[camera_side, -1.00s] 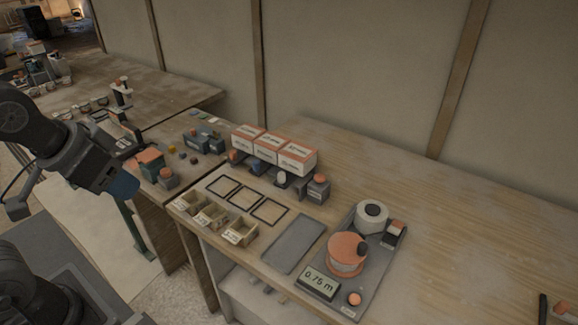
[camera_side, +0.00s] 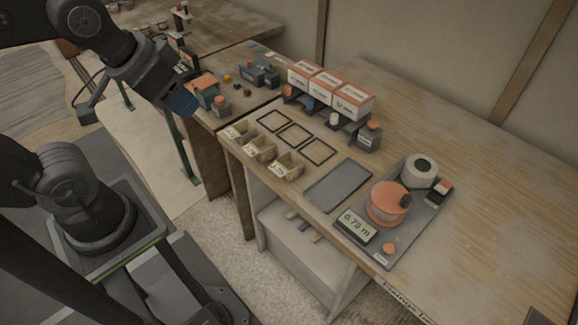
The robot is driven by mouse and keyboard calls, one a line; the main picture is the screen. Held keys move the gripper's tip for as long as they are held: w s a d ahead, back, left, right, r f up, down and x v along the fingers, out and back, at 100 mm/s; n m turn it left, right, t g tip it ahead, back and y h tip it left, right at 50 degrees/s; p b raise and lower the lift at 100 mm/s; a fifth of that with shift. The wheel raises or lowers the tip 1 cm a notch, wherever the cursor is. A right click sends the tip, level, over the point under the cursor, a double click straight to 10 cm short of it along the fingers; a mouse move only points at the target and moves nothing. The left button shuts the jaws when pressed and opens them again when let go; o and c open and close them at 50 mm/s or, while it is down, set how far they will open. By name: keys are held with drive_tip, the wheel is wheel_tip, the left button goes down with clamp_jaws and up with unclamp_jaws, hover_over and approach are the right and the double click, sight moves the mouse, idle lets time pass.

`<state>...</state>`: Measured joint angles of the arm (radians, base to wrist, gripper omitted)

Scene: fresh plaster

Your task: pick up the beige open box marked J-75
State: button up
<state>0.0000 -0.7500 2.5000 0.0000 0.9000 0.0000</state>
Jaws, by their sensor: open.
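Three small beige open boxes stand in a row along the front edge of the wooden bench: a left one (camera_side: 239,131), a middle one (camera_side: 260,148) and a right one (camera_side: 287,166). Each has a pale label on its front, too small to read, so I cannot tell which is J-75. My gripper (camera_side: 183,103) is at the upper left, angled down, with a blue end piece. It is open, and nothing shows held in it. It is left of the boxes and apart from them, beside a teal box with an orange top (camera_side: 203,88).
Black square outlines (camera_side: 294,135) lie behind the boxes. A dark grey mat (camera_side: 338,186) is to their right, then a spool device with a display (camera_side: 357,226). The bench's right side is largely clear.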

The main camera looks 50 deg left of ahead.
idle(0.3)
drive_tip(key=o, duration=0.9)
drive_tip(key=shift+w, duration=0.1)
drive_tip(key=g, duration=0.6)
hover_over(289, 166)
drive_tip(key=s+d, duration=0.1)
drive_tip(key=d, duration=0.1)
wheel_tip(289, 166, down, 15)
drive_tip(key=f, duration=0.8)
drive_tip(key=shift+s+a+f, duration=0.1)
drive_tip(key=shift+a+f, duration=0.1)
drive_tip(key=shift+f, duration=0.2)
drive_tip(key=shift+s+a+f, duration=0.1)
drive_tip(key=shift+f, duration=2.7)
